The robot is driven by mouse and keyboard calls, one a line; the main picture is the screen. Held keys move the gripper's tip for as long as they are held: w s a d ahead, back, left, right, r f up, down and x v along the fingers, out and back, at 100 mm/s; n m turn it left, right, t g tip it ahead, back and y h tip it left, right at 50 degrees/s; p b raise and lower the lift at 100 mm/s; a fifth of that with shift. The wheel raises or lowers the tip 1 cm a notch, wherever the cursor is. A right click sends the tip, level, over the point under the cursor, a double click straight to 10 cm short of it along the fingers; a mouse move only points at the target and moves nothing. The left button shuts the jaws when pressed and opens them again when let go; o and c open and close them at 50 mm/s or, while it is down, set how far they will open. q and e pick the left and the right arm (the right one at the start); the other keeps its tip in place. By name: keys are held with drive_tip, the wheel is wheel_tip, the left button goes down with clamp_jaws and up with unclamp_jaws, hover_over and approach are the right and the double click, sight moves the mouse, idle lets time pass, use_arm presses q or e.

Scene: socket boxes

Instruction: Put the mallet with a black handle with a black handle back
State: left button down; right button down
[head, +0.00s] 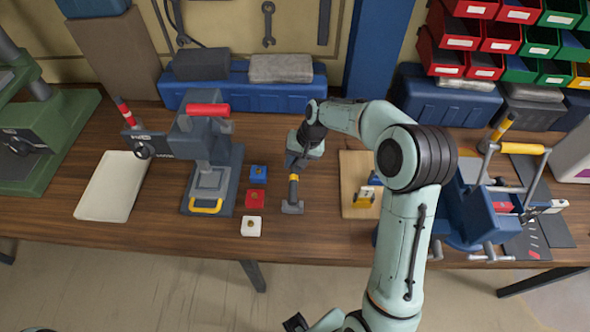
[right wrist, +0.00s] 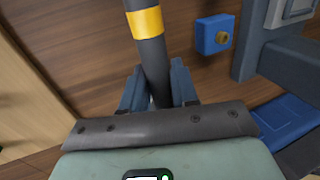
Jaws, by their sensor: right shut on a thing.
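The mallet (head: 293,190) has a black handle with a yellow band and a grey head. It is over the middle of the brown table, head toward the front edge. I cannot tell whether its head touches the table. My right gripper (head: 295,162) is shut on the handle at the end away from the head. In the right wrist view the handle (right wrist: 148,55) runs up from between the two fingers (right wrist: 157,88), and the mallet's head is out of view. My left gripper is not in view.
Blue (head: 258,174), red (head: 254,199) and white (head: 251,226) socket boxes stand left of the mallet. A wooden board (head: 355,165) lies to its right. Behind are a blue toolbox (head: 240,92) and a wall panel (head: 290,28) with hanging tools or tool outlines.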

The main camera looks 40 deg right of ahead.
sight(295, 170)
drive_tip(key=shift+f, duration=1.95)
drive_tip(key=shift+f, duration=0.2)
drive_tip(key=c, duration=0.9)
unclamp_jaws()
drive_tip(key=shift+o, duration=0.2)
drive_tip(key=shift+r, duration=0.1)
drive_tip(key=v, duration=1.2)
drive_tip(key=shift+a, duration=0.1)
